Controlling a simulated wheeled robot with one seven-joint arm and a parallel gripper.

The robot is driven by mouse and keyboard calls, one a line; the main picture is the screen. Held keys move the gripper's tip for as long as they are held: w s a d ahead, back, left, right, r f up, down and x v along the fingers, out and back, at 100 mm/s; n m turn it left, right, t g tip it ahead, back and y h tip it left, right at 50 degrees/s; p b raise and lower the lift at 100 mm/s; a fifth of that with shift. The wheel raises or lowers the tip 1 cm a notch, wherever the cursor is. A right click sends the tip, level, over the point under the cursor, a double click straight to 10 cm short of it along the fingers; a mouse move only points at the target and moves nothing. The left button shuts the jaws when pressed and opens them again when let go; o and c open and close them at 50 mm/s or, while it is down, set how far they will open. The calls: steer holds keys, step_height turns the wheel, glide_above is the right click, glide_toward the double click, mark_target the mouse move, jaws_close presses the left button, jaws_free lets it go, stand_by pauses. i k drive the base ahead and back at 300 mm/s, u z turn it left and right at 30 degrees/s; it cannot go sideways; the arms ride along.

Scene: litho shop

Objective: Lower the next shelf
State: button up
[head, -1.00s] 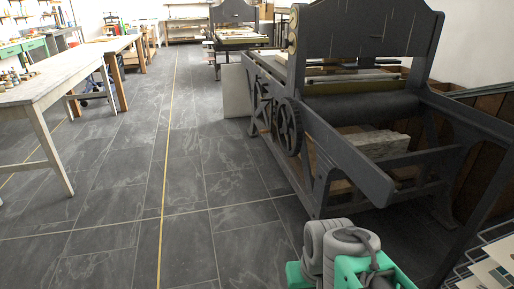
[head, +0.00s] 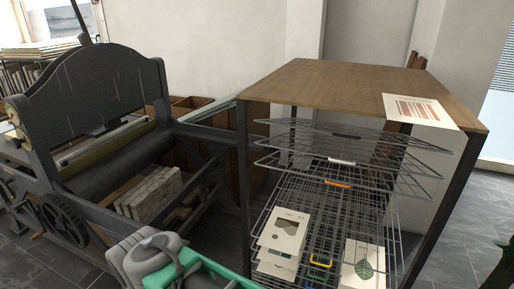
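A drying rack with dark posts and a wooden top (head: 350,85) fills the right half of the head view. Thin wire shelves hang inside it. An upper wire shelf (head: 300,128) bears a white tab (head: 342,161) near its front, and an orange tab (head: 338,184) shows just below. These upper shelves look raised and bare. Lower shelves are stacked close together, with a yellow tab (head: 320,260) and a green tab (head: 319,275) at the front. Prints lie on the lower shelves, at left (head: 285,232) and right (head: 362,265). My gripper is not in view.
A sheet with brown stripes (head: 415,108) lies on the rack's top. A black press (head: 95,100) stands close at left, with pale stone slabs (head: 150,190) in its lower frame. My grey and green arm parts are at the bottom. Floor shows at far right.

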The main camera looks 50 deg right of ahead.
mark_target(349, 184)
steer(key=z, duration=2.35)
steer(key=k, duration=0.55)
steer(key=u, duration=0.95)
steer(key=i, duration=0.95)
steer(key=u, duration=0.05)
